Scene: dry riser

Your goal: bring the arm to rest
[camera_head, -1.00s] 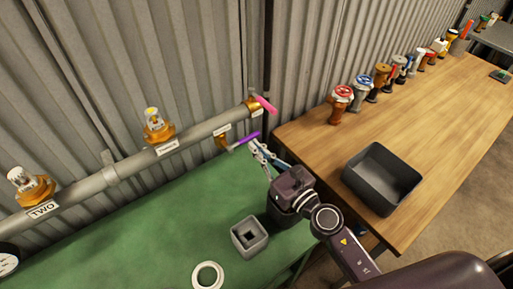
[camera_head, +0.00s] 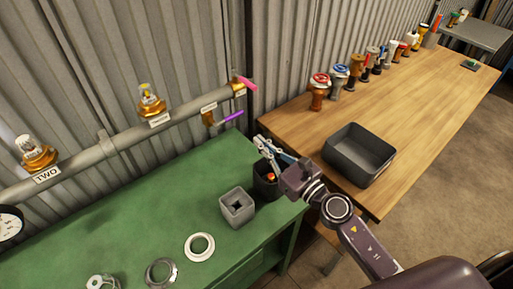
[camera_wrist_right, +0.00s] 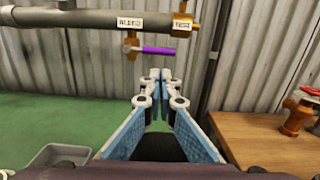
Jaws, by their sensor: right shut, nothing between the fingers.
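My right gripper (camera_head: 261,141) is shut and empty, over the right end of the green bench near a dark cup. In the right wrist view its blue-sided fingers (camera_wrist_right: 154,77) point at the wall, their tips close together. The grey pipe (camera_head: 120,142) runs along the corrugated wall. Its purple lever (camera_head: 233,117) stands apart from the fingertips, up and left of them in the head view. The lever also shows beyond the tips in the wrist view (camera_wrist_right: 160,50). A pink lever (camera_head: 246,83) is at the pipe's right end. My left gripper is not in view.
The wooden table (camera_head: 420,110) bears a dark open bin (camera_head: 358,155) close to my right arm and a row of valves (camera_head: 319,91).

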